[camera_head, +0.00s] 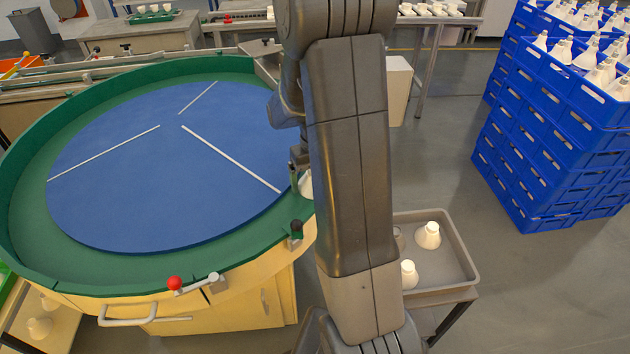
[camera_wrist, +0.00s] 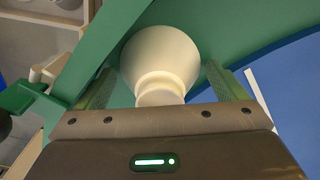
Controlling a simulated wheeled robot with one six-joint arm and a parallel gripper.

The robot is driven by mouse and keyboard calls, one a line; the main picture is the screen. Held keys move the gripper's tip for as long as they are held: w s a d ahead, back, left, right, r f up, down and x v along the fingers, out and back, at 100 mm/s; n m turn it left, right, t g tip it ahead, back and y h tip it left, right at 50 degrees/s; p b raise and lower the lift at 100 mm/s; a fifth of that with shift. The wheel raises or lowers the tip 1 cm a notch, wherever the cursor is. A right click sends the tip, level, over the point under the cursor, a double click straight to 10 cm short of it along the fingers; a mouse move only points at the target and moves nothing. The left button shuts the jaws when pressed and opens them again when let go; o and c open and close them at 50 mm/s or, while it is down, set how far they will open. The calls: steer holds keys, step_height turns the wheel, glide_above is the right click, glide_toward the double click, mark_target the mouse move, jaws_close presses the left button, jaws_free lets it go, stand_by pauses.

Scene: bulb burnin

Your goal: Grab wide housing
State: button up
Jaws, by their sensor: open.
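A cream-white wide housing (camera_wrist: 160,58) is in the wrist view, between the two green fingers of my gripper (camera_wrist: 155,88). It has a broad round body and a narrower neck towards my palm. My gripper is open, with a finger on each side of the housing and a gap at least on the right. In the head view only a sliver of the housing (camera_head: 306,185) shows at the right edge of the turntable (camera_head: 100,239), beside my gripper (camera_head: 296,172). My arm hides the rest of it there.
A grey tray (camera_head: 465,262) with several white housings stands on the right. Stacked blue crates (camera_head: 550,160) stand beyond it. A red-knobbed lever (camera_head: 175,283) and a dark knob (camera_head: 296,226) are on the turntable's near rim. The blue disc (camera_head: 130,190) is clear apart from white strips.

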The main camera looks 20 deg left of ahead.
steer(key=shift+c, duration=0.4)
steer(key=c, duration=0.7)
steer(key=shift+r, duration=0.1)
